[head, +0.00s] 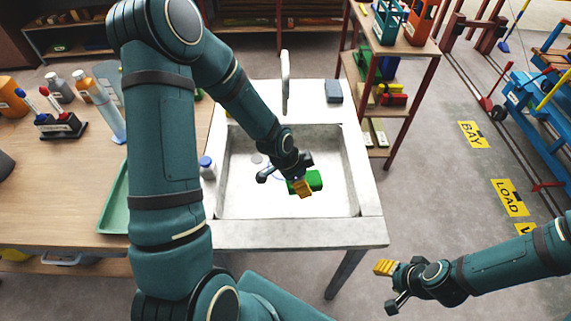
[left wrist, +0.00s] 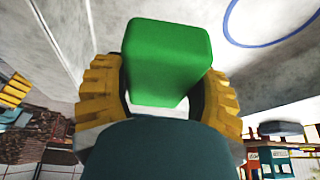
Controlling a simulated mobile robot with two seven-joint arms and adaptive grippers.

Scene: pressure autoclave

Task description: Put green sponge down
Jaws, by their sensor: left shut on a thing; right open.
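The green sponge (head: 314,179) is a small green block over the basin of the white sink (head: 372,232). My left gripper (head: 298,183) is shut on it, and the arm reaches in over the sink. In the left wrist view the sponge (left wrist: 168,55) sits between the two yellow ribbed fingertips of the left gripper (left wrist: 165,95). I cannot tell whether the sponge touches the basin floor. My right gripper (head: 385,286) is open and empty, in front of the sink to the right, over the floor.
A faucet (head: 285,80) and a dark blue block (head: 333,91) are at the sink's back. A white bottle with a blue cap (head: 207,167) stands by the basin's left side. A wooden table (head: 40,200) holds a green tray (head: 112,207) and bottles. A shelf (head: 395,110) stands behind right.

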